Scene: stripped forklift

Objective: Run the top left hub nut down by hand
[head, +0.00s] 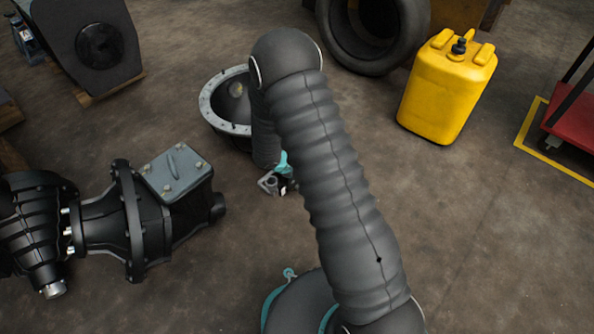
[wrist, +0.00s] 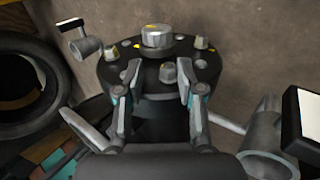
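A dark round hub (wrist: 150,88) with a silver centre cap (wrist: 157,36) fills the upper middle of the wrist view. Its face carries nuts with yellow marks: one at the left (wrist: 112,53), one at the right (wrist: 201,43) and one nearest me (wrist: 168,72). I cannot tell which is the task's top left nut, nor how far any is run down. My gripper (wrist: 159,76) is open, one finger on each side of the near nut, with gaps beside it. In the head view my gripper (head: 277,183) is small and partly hidden by my arm; I cannot make out the hub there.
A black axle housing (head: 122,220) lies at the left, with a grey bell-shaped part (head: 208,105) behind it. A tyre (head: 338,45) and a yellow canister (head: 447,88) stand at the back right. A red cart (head: 577,125) is at the far right.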

